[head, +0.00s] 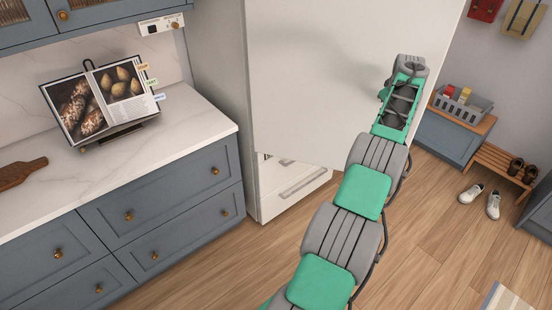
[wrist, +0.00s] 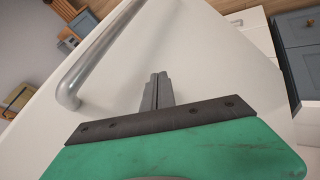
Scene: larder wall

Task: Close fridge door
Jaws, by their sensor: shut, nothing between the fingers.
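The fridge door (head: 310,85) is a large plain off-white panel, standing open and swung out from the fridge body (head: 215,75). Its top is out of the head view. My gripper (head: 408,66) is at the door's right part in the head view, its fingers hidden there. In the wrist view my gripper (wrist: 156,90) is shut and empty, its fingers pointing at the door face (wrist: 200,75). I cannot tell whether they touch it. The grey bar handle (wrist: 105,55) runs to the left of the fingers, apart from them.
A lower fridge drawer (head: 303,186) sits shut below the door. Blue-grey drawers (head: 165,215) and a white counter (head: 120,160) with a cookbook (head: 105,98) stand left. A bench (head: 502,163) and white shoes (head: 482,199) are right. The wooden floor (head: 425,240) nearby is clear.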

